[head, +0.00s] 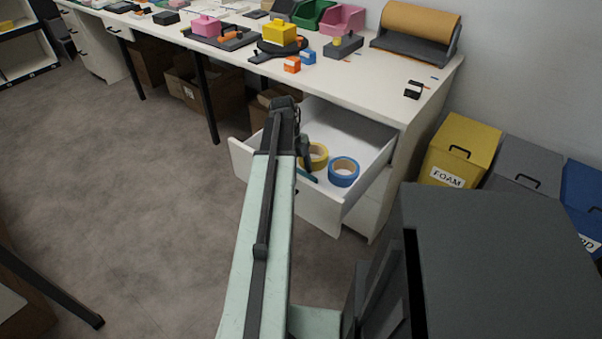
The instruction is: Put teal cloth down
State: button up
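My gripper (305,156) is over the open white drawer (240,160), mostly hidden behind my own arm. Only a dark part of it shows, so I cannot see whether the fingers are open or shut. A small teal-blue sliver (308,177) shows just below the gripper, at the arm's edge. It may be part of the teal cloth, but too little shows to be sure. I cannot tell whether it is held or lies in the drawer. No other teal cloth is clearly visible.
A yellow tape roll (318,157) and a blue tape roll (344,171) lie in the drawer beside my gripper. The white workbench (370,88) above carries boxes, bins and a brown paper roll (418,22). A yellow FOAM bin (462,150) stands right.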

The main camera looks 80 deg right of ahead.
jog(key=p+v, duration=1.1)
jog(key=v, duration=0.1)
jog(key=shift+a, duration=0.1)
